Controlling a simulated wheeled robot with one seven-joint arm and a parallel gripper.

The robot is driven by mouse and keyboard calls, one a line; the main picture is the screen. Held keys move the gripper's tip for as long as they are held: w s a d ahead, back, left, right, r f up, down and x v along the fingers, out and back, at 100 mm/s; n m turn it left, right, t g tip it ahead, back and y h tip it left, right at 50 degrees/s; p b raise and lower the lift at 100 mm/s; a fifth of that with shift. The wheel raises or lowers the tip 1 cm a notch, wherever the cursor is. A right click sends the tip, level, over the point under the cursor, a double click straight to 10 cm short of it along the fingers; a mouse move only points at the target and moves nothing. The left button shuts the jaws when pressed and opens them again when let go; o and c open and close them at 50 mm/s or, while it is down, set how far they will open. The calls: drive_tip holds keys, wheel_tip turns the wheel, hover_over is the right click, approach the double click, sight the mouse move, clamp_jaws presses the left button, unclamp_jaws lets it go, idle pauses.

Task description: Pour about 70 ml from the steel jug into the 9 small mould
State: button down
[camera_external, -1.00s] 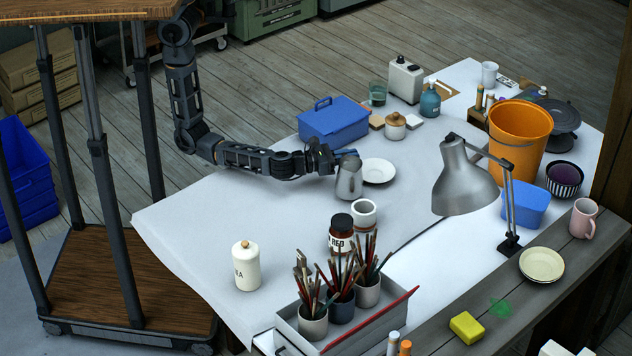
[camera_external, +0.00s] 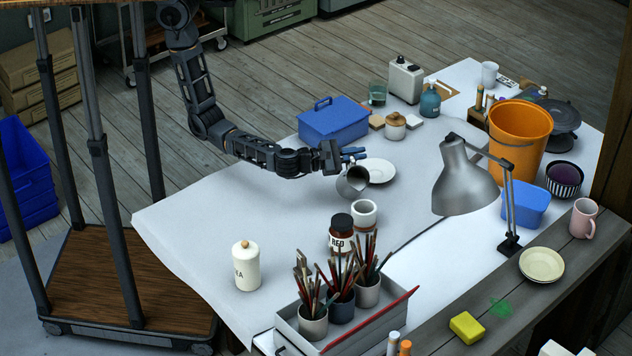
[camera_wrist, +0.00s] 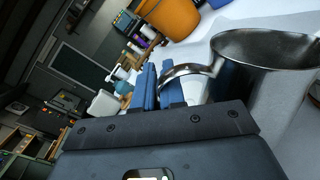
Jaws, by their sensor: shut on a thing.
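The steel jug (camera_external: 349,188) is held above the white table top, tilted, with its dark mouth turned toward the front right. My gripper (camera_external: 350,155) is shut on the jug's handle. In the wrist view, the blue fingers (camera_wrist: 158,88) grip the curved handle and the jug (camera_wrist: 285,85) is at the right with its rim showing. A white round mould (camera_external: 363,214) with an open top stands just in front of the jug, behind the RED jar. No 9 can be read on it. No stream of liquid is visible, and I cannot tell the level inside.
A RED jar (camera_external: 342,236) stands close in front of the mould. A white saucer (camera_external: 379,172) lies behind the jug. A grey lamp (camera_external: 464,182) stands to the right, and a tray of brush pots (camera_external: 372,320) in front.

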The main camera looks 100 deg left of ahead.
sight(358, 170)
drive_tip(key=shift+w+d+r+m+p, duration=0.2)
drive_tip(key=shift+d+r+m+p, duration=0.15)
drive_tip(key=shift+r+m, duration=0.35)
drive_tip(key=shift+w+d+r+m+p, duration=0.2)
drive_tip(key=shift+d+r+m, duration=0.25)
drive_tip(key=shift+r+m, duration=0.2)
drive_tip(key=shift+w+d+r+m, duration=0.2)
drive_tip(key=shift+d+r+m, duration=0.4)
drive_tip(key=shift+r+m, duration=0.3)
drive_tip(key=shift+w+d+f+m+b, duration=0.1)
drive_tip(key=shift+w+d+m+b, duration=0.1)
drive_tip(key=shift+d+m, duration=0.2)
drive_tip(key=shift+w+d+f+m+b, duration=0.1)
drive_tip(key=shift+d+m+b, duration=0.15)
drive_tip(key=shift+m, duration=0.2)
idle(2.4)
drive_tip(key=shift+d+r, duration=0.1)
